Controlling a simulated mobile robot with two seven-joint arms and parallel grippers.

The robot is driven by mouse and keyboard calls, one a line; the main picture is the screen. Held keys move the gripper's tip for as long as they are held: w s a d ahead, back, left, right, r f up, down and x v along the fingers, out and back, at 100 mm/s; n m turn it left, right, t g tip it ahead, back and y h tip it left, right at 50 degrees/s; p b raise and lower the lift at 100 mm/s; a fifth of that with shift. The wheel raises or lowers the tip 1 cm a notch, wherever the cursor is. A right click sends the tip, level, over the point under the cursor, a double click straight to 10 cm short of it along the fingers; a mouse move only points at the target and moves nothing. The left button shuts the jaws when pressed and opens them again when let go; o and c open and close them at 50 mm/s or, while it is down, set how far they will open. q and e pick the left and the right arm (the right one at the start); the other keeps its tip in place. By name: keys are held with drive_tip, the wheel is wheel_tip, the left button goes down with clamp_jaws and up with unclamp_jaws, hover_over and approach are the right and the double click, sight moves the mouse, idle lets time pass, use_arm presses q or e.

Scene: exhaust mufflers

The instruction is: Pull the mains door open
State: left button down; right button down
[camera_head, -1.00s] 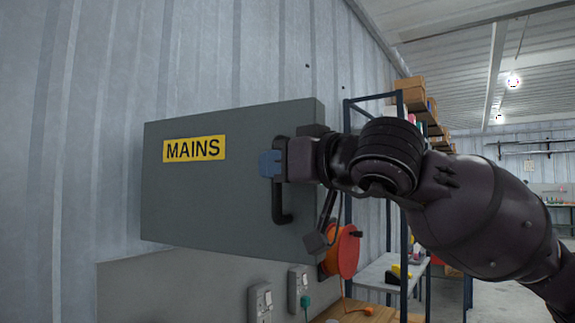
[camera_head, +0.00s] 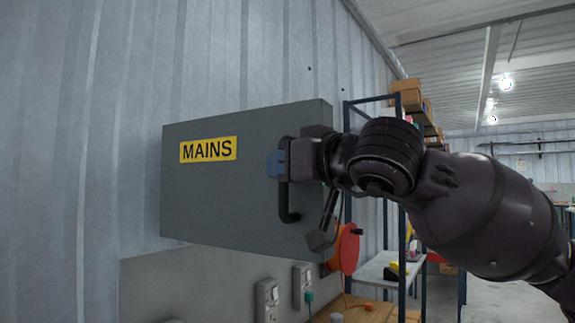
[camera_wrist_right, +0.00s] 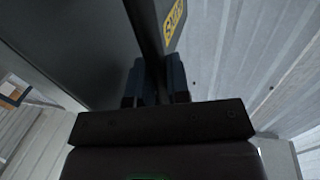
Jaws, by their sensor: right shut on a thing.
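The mains door (camera_head: 215,195) is the grey front of a box on the wall, with a yellow MAINS label (camera_head: 208,149). Its black upright handle (camera_head: 286,203) is near the right edge. My right gripper (camera_head: 276,163), with blue fingertips, reaches in from the right and is shut on the upper part of the handle. In the right wrist view the gripper's two fingers (camera_wrist_right: 155,85) stand either side of a dark upright part, with the label (camera_wrist_right: 174,20) beyond. I cannot tell whether the door stands ajar. My left gripper is not in view.
Below the box are wall sockets (camera_head: 268,300) with a green plug. A red-orange round thing (camera_head: 348,248) hangs just under my right wrist. A blue shelf frame (camera_head: 403,250) with boxes stands behind my arm. Corrugated wall fills the left.

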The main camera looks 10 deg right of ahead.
drive_tip(key=shift+r, duration=0.1)
drive_tip(key=c, duration=1.1)
unclamp_jaws()
drive_tip(key=shift+s+d, duration=0.1)
drive_tip(key=shift+s, duration=0.05)
drive_tip(key=v, duration=1)
drive_tip(key=shift+s, duration=0.2)
